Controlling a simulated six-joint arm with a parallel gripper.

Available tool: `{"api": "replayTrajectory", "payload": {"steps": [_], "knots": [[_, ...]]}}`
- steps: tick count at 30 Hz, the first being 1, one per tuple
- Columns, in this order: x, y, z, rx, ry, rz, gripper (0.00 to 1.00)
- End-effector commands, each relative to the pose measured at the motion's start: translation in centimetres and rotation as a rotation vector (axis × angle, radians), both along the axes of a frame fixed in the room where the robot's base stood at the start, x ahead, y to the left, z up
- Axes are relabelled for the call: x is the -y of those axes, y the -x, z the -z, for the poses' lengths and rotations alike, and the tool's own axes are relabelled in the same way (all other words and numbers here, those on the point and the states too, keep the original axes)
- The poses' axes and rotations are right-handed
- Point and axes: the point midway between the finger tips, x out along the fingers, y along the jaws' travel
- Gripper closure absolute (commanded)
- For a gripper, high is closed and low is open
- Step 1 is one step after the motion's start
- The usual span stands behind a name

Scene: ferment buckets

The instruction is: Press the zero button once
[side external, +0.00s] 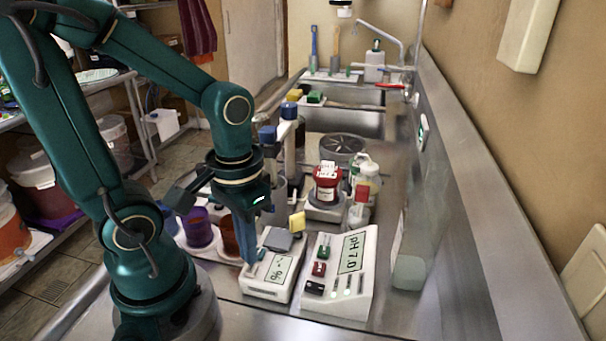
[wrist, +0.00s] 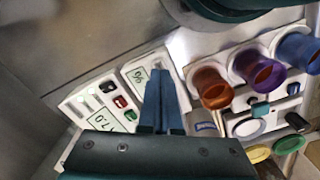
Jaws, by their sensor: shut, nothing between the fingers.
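A small white meter (side external: 268,287) with a "%" display stands on the steel counter, with a grey square (side external: 279,239) on its top. It also shows in the wrist view (wrist: 137,69). Beside it, a larger white meter (side external: 339,293) reads "pH 7.0" and carries green, red and black buttons. No label reading zero is legible on either meter. My gripper (side external: 250,263) points down with its blue fingers together and empty, the tips at the left part of the % meter. In the wrist view the fingertips (wrist: 160,73) cover part of that meter. Whether they touch it cannot be told.
An orange cup (side external: 229,236) and a purple cup (side external: 197,228) stand close left of the meters. A sink lies farther back, and a steel wall edge runs along the right.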

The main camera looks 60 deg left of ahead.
Motion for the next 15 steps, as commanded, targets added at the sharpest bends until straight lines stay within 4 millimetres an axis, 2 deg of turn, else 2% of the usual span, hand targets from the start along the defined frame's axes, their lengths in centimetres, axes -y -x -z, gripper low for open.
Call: {"api": "replayTrajectory", "payload": {"steps": [15], "knots": [[0.0, -0.1, -3.9, 0.006, -0.002, 0.0, 1.0]]}}
